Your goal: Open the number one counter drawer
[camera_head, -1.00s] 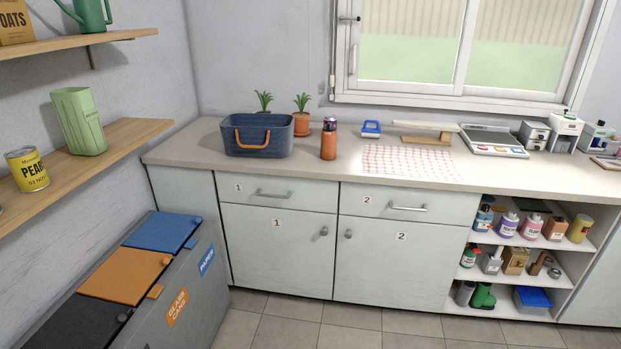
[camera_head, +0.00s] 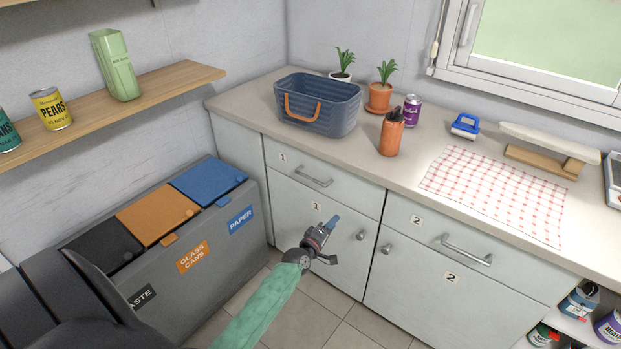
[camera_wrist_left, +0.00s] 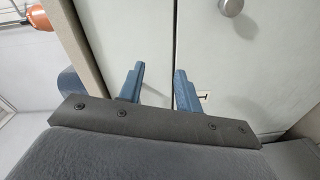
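The number one counter drawer (camera_head: 340,187) is shut, with a bar handle (camera_head: 314,177) and a small "1" label (camera_head: 283,157). It sits under the counter's left part, above the door (camera_head: 290,205) that also bears a "1". My left gripper (camera_head: 333,238) is in front of that door, below the drawer handle and apart from it. In the left wrist view its two blue fingers (camera_wrist_left: 159,75) are spread with nothing between them. That view also shows pale cabinet fronts, a round knob (camera_wrist_left: 230,7) and a label (camera_wrist_left: 203,97). My right gripper is not in view.
Grey recycling bins (camera_head: 200,260) stand left of the cabinet, near my left arm. Drawer two (camera_head: 430,230) is at right, shut. On the counter (camera_head: 400,172) are a blue basket (camera_head: 345,110), potted plants, an orange holder (camera_head: 391,138) and a checked cloth (camera_head: 500,190).

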